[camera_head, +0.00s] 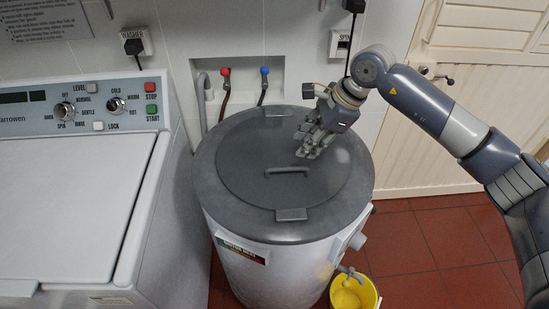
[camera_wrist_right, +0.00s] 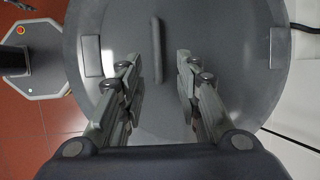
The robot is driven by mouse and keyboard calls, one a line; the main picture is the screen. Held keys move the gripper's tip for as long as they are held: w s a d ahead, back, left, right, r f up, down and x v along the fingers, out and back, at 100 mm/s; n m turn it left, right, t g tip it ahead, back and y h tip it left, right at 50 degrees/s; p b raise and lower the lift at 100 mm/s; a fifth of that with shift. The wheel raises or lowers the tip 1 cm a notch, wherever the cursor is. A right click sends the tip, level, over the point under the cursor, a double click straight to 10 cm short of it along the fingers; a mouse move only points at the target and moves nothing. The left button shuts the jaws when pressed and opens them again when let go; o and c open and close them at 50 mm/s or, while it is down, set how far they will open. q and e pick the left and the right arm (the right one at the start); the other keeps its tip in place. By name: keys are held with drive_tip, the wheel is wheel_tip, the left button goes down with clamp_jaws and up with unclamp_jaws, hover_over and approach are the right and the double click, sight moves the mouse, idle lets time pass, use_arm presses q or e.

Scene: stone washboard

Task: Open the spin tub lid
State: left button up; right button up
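The spin tub (camera_head: 262,265) is a white drum with a dark grey top, standing right of the washing machine. Its round grey lid (camera_head: 247,180) lies flat and closed on top, with a bar handle (camera_head: 288,171) near its middle. My right gripper (camera_head: 306,152) is above the lid, just behind the handle in the head view. In the right wrist view the fingers (camera_wrist_right: 158,75) are apart and empty, and the handle (camera_wrist_right: 157,50) shows beyond them, lined up between them. The fingers do not grip the handle. My left gripper is not in view.
The washing machine (camera_head: 70,190) stands close on the left. A yellow bucket (camera_head: 353,296) sits under the tub's spout at front right. Red and blue taps (camera_head: 264,72) are on the wall behind. Red tiled floor (camera_head: 420,240) is clear at right.

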sight(290, 168)
drive_tip(key=p+x, duration=0.1)
drive_tip(key=x, duration=0.1)
drive_tip(key=p+x, duration=0.1)
drive_tip(key=x, duration=0.4)
drive_tip(key=shift+s+d+f+p, duration=0.25)
drive_tip(key=shift+f+p, duration=0.15)
drive_tip(key=shift+f, duration=0.1)
drive_tip(key=shift+x, duration=0.9)
drive_tip(key=shift+w+f, duration=0.1)
drive_tip(key=shift+f, duration=0.15)
drive_tip(key=c, duration=0.7)
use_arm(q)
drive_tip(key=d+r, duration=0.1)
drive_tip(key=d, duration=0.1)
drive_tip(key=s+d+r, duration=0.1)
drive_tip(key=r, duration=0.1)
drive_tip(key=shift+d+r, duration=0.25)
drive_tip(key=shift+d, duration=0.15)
use_arm(e)
clamp_jaws()
